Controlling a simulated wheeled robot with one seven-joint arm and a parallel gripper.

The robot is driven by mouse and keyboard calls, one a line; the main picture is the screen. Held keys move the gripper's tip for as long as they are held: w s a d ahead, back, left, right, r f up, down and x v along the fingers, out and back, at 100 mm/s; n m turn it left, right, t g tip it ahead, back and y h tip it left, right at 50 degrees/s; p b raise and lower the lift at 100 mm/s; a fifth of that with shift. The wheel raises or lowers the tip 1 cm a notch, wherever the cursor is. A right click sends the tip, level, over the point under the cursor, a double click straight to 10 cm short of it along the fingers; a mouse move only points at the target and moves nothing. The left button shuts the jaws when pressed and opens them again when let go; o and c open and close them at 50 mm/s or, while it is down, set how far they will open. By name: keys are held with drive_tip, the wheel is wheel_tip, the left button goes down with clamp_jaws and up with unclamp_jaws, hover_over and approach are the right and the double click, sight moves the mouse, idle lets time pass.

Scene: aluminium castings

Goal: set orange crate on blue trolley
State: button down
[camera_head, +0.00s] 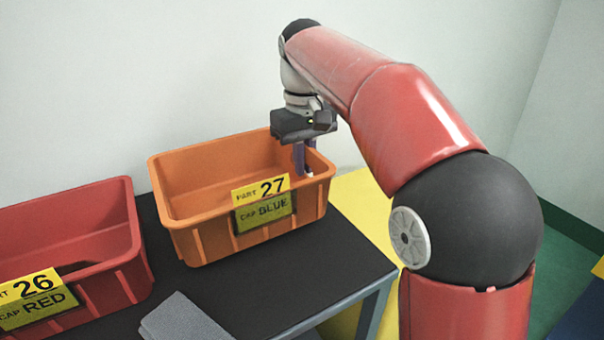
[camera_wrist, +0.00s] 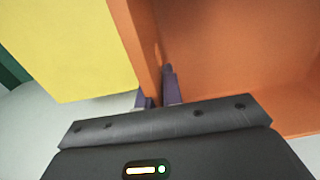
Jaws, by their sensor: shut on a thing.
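The orange crate (camera_head: 187,240) stands on the black table, level and empty as far as I see, with a yellow label reading "PART 27, CAP BLUE" on its front. My gripper (camera_head: 305,165) is at the crate's right end wall, shut on that wall with one finger inside. In the wrist view my gripper (camera_wrist: 157,95) straddles the orange crate's wall (camera_wrist: 140,45), the crate's inside to the right. A dark blue surface (camera_head: 583,322) shows at the bottom right corner; I cannot tell whether it is the blue trolley.
The black table (camera_head: 270,290) has bare room in front of the crate. A red crate (camera_head: 120,285) labelled "PART 26, CAP RED" stands to the left. A grey flat thing (camera_head: 185,318) lies at the front. Yellow and green floor areas show to the right; a wall is close behind.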

drive_tip(key=shift+f, duration=1)
drive_tip(key=c, duration=1.5)
unclamp_jaws()
drive_tip(key=shift+c, duration=0.2)
drive_tip(key=shift+f, duration=0.2)
